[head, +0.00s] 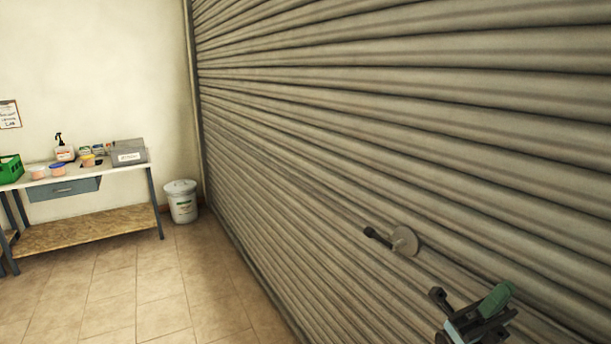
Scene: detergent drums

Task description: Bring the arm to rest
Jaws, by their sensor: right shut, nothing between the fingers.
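My right gripper (476,318) shows at the bottom right, in front of the roller shutter (330,150). It has dark, light blue and green parts. It is shut, and I see no object held in it. Part of it is cut off by the lower picture edge. My left gripper is out of view. A white lidded drum (182,206) stands upright on the floor at the left, far from my right gripper.
A grey round plate with a dark handle (404,240) shows against the shutter near my gripper. A workbench (90,220) at the left holds a green crate (10,168), a spray bottle (64,150), tubs and a grey box (128,152). The tiled floor (140,290) is clear.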

